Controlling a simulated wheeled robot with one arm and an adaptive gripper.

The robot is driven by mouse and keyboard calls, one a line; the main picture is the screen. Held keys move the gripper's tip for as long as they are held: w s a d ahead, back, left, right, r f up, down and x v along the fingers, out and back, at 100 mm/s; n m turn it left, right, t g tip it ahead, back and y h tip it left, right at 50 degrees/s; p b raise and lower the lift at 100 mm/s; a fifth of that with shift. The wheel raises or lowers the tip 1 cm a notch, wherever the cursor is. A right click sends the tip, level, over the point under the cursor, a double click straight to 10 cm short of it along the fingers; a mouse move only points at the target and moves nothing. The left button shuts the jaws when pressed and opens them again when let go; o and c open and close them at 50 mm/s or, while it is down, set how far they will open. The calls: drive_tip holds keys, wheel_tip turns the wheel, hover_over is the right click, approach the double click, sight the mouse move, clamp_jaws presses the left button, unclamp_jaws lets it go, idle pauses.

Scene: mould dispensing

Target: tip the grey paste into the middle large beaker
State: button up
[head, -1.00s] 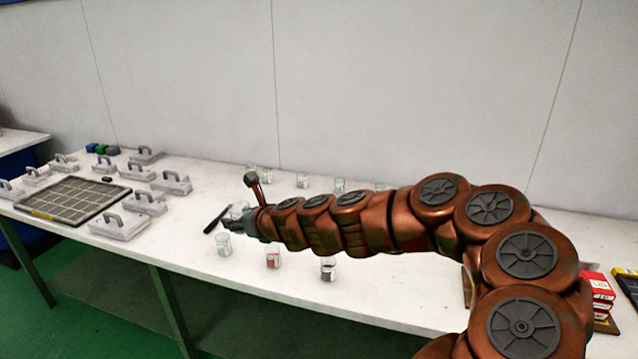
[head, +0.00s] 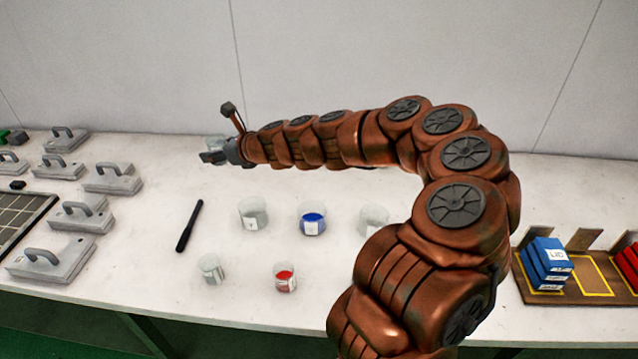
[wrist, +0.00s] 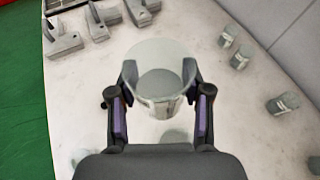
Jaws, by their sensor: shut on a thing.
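My gripper (wrist: 159,80) is shut on a clear glass beaker (wrist: 158,110) with grey paste (wrist: 159,84) in it. In the head view my gripper (head: 213,156) is over the back of the table, and only a little of the held beaker (head: 214,142) shows. It looks roughly upright. The middle large beaker (head: 312,228), with blue contents, stands on the table to the right and nearer. A large beaker (head: 253,221) stands left of it and another (head: 373,220) stands right of it, partly behind my arm.
In front stand a small pale beaker (head: 211,270) and a small red-filled one (head: 285,279). A black rod (head: 189,226) lies left of the large beakers. Grey handled blocks (head: 112,179) fill the left. Several beakers (wrist: 282,104) stand at right in the wrist view.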

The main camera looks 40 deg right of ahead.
drive_tip(key=s+d+f+n+g+y, duration=0.3)
drive_tip(key=d+f+n+g+y, duration=0.15)
drive_tip(key=d+f, duration=0.65)
drive_tip(key=s+d+f+n+g+y, duration=0.1)
drive_tip(key=s+d+n+g, duration=0.3)
drive_tip(key=s+d, duration=0.6)
drive_tip(key=shift+s+d+f+n+y, duration=0.15)
drive_tip(key=shift+s+n+y, duration=0.3)
drive_tip(key=shift+s+y, duration=0.4)
drive_tip(key=shift+s+h+b, duration=0.1)
drive_tip(key=shift+h+b, duration=0.3)
drive_tip(key=shift+h, duration=0.1)
drive_tip(key=shift+d+h, duration=0.15)
drive_tip(key=shift+h, duration=0.15)
drive_tip(key=g+h, duration=0.1)
drive_tip(key=h, duration=0.2)
drive_tip(key=f+g+h, duration=0.1)
drive_tip(key=h, duration=0.3)
drive_tip(key=f+g+h+p, duration=0.1)
drive_tip(key=h, duration=0.3)
drive_tip(key=shift+d+n, duration=0.2)
drive_tip(key=shift+n, duration=0.1)
